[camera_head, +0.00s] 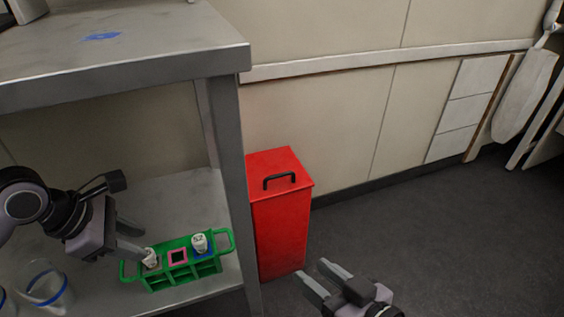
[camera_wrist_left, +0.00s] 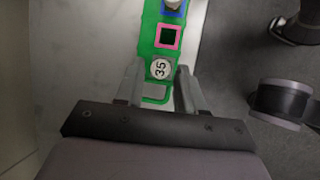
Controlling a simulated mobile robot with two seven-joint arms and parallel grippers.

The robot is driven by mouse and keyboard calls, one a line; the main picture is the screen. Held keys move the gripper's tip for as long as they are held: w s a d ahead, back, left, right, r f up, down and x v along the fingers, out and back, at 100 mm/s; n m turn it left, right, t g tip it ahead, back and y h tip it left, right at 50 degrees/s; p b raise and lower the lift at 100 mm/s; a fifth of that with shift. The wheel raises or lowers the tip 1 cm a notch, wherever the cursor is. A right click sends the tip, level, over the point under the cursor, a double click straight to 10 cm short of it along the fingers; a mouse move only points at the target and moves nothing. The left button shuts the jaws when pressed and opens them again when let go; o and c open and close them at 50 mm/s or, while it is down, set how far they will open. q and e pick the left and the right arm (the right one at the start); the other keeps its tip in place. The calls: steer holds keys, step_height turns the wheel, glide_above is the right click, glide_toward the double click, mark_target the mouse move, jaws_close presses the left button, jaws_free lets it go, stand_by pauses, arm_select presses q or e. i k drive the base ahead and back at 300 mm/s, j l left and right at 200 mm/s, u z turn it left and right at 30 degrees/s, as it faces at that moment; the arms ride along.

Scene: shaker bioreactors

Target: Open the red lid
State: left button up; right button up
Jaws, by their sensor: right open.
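A tall red bin (camera_head: 284,229) stands on the floor just right of the metal shelf. Its red lid (camera_head: 277,173) lies flat and closed on top, with a black handle (camera_head: 280,179) on it. My right gripper (camera_head: 323,280) is open and empty, low in front of the bin and to its right, apart from the lid. My left gripper (camera_head: 133,239) is over the lower shelf at the left end of a green rack. In the left wrist view its fingers (camera_wrist_left: 158,90) are apart, on either side of a white cap marked 35 (camera_wrist_left: 161,69).
The green rack (camera_head: 183,277) holds white-capped vials and a pink-edged square slot, on the lower shelf. Glass beakers (camera_head: 47,284) stand at the lower left. The shelf post (camera_head: 233,150) stands beside the bin. Dark floor (camera_head: 440,230) to the right is clear.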

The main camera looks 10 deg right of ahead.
mark_target(277, 172)
steer(key=i+l, duration=0.15)
steer(key=l, duration=0.15)
steer(key=i+l, duration=0.15)
steer(key=l, duration=0.2)
steer(key=i+l, duration=0.15)
steer(key=l, duration=0.15)
steer(key=i+l, duration=0.15)
steer(key=l, duration=0.15)
